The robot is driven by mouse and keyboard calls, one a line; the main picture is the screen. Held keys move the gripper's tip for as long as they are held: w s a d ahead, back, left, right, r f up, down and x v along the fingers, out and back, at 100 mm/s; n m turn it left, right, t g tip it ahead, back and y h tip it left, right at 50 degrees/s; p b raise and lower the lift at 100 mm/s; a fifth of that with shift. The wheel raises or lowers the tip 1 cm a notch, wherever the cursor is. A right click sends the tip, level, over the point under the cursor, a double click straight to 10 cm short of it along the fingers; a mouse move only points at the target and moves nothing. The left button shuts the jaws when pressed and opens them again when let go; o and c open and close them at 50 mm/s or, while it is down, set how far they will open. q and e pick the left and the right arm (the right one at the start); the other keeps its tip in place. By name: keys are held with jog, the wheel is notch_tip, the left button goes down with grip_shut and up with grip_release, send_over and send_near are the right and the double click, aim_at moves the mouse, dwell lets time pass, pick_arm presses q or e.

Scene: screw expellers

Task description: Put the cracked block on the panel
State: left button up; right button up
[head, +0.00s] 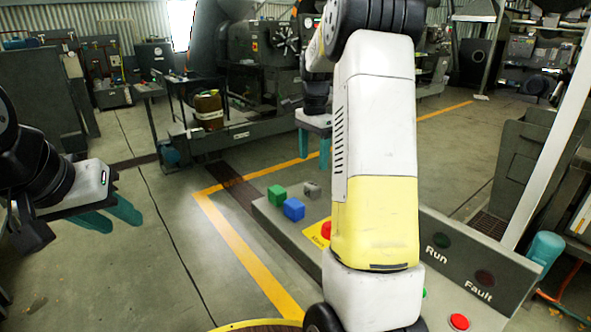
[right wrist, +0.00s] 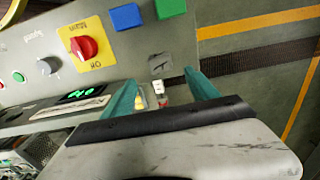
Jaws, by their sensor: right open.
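The grey cracked block (head: 312,190) sits near the far left end of the grey panel (head: 272,217), beside the green block (head: 277,195) and blue block (head: 294,209). In the right wrist view the cracked block (right wrist: 159,65) shows dark cracks and lies beyond my fingertips, roughly in line with the gap between them. My right gripper (head: 314,143) is open and empty, behind and above the block in the head view; its teal fingers (right wrist: 160,88) are spread. My left gripper (head: 117,213) hangs at the left with its fingers apart, empty, away from the panel.
A red knob (right wrist: 84,47) on a yellow plate is near the blocks. A board with Run and Fault lamps (head: 462,258) stands along the panel's right part, with a red button (head: 459,321) before it. My right arm hides the panel's middle. Floor left of the panel is clear.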

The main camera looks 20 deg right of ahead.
jog(key=s+a+r+n+t+y, duration=0.1)
jog(key=s+a+r+n+t, duration=0.1)
jog(key=s+a+r+n, duration=0.3)
jog(key=s+a+r+n+t, duration=0.1)
jog(key=s+a+r+n, duration=0.15)
jog(key=s+r, duration=0.4)
jog(key=s+a+f+n+t, duration=0.1)
jog(key=s+a+f+n, duration=0.1)
jog(key=s, duration=0.5)
jog(key=s+a+f+n+t+y, duration=0.1)
jog(key=s+a+n+t, duration=0.1)
jog(key=s+a+n, duration=0.3)
jog(key=s, duration=0.3)
jog(key=shift+s+a+f, duration=0.15)
jog(key=shift+f, duration=0.2)
